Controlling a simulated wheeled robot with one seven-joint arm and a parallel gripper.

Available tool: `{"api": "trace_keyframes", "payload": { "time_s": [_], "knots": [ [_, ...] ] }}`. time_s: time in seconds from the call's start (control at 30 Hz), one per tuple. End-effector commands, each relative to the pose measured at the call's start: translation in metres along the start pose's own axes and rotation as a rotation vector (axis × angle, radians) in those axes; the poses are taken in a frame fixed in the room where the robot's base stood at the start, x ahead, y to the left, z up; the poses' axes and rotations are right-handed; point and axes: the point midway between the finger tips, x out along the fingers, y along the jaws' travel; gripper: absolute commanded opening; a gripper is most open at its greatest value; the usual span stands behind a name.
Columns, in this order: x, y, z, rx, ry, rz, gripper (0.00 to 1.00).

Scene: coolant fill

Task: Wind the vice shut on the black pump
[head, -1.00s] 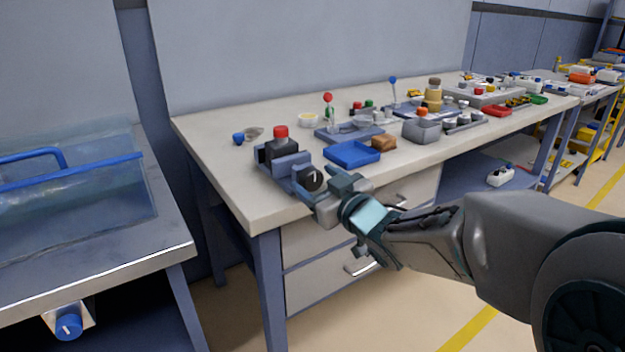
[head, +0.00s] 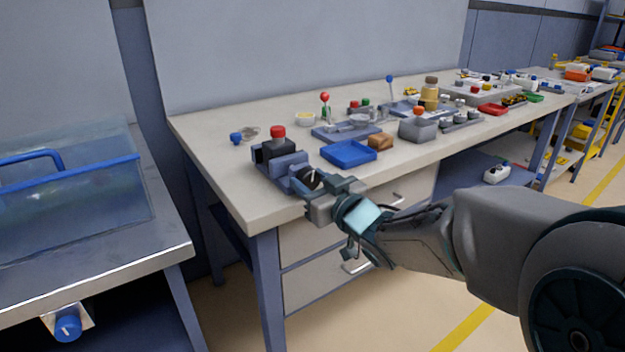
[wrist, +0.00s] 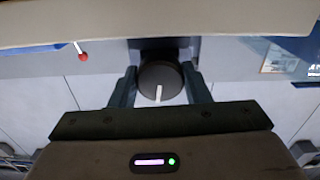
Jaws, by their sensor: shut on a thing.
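The blue-grey vice (head: 287,167) stands at the front left corner of the bench. The black pump (head: 280,150) with a red cap (head: 278,132) sits upright between its jaws; I cannot tell whether the near jaw touches it. The vice's round black knob (head: 310,178) faces the front of the bench. My gripper (head: 317,191) is at the knob and shut on it. In the wrist view the knob (wrist: 160,84) lies between my two fingers, its white mark pointing down.
A blue tray (head: 349,154) and a brown block (head: 381,141) lie right of the vice. A blue-knobbed part (head: 237,138) lies behind it. A water tank (head: 70,200) stands at left. Bare bench top lies left of the vice.

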Motion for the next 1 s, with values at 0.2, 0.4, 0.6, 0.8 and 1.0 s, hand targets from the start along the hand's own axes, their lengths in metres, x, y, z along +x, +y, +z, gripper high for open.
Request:
{"api": "trace_keyframes", "payload": {
  "time_s": [0.2,0.4,0.6,0.8,1.0],
  "knots": [
    [-0.0002,0.0003,-0.0013,0.189,-0.003,0.001,0.2],
    [-0.0005,0.0003,-0.0013,0.38,-0.003,0.002,0.2],
    [-0.0004,0.0004,-0.0012,0.571,-0.003,0.003,0.2],
    [-0.0006,0.0005,-0.0015,0.761,-0.003,0.004,0.2],
    [-0.0007,0.0005,-0.0016,0.95,-0.003,0.004,0.2]
  ]
}}
